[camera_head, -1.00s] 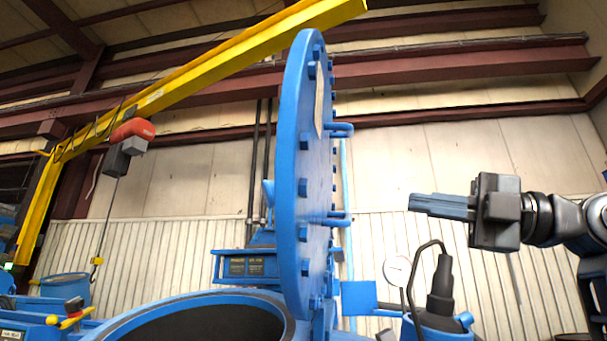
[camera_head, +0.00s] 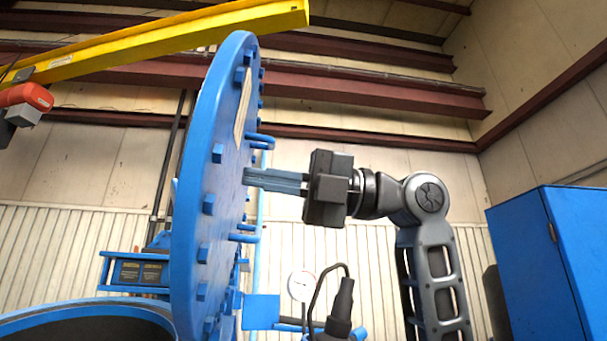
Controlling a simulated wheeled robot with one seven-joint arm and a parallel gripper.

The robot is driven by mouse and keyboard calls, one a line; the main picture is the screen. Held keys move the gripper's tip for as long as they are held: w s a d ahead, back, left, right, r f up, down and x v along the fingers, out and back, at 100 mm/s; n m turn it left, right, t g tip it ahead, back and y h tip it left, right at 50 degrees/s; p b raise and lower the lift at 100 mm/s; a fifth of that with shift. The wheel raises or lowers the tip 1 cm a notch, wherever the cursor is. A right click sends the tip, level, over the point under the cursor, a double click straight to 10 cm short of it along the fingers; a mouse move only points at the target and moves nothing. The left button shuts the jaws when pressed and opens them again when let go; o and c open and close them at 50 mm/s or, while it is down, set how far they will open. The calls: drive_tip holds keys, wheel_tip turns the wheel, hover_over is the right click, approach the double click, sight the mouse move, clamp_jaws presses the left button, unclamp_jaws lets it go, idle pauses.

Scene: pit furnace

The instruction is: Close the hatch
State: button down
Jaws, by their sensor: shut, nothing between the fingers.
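The hatch (camera_head: 193,215) is a large blue round lid with bolts around its rim. It stands upright, open, beside the round furnace opening (camera_head: 95,328) at the lower left. Two blue handle bars stick out from its right face, an upper handle (camera_head: 262,139) and a lower handle (camera_head: 246,238). My gripper (camera_head: 248,178) is shut and empty. Its fingers point left at the hatch's right face, between the two handles. I cannot tell whether the fingertips touch the hatch.
A pressure gauge (camera_head: 301,286) and a black fitting (camera_head: 341,308) stand below my gripper. A blue cabinet (camera_head: 550,262) is at the right. A yellow crane beam (camera_head: 170,42) with a red hoist (camera_head: 25,95) crosses the upper left.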

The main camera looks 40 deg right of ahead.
sight(210, 170)
drive_tip(key=shift+p+x, duration=0.55)
drive_tip(key=shift+x, duration=1.45)
drive_tip(key=shift+a, duration=0.15)
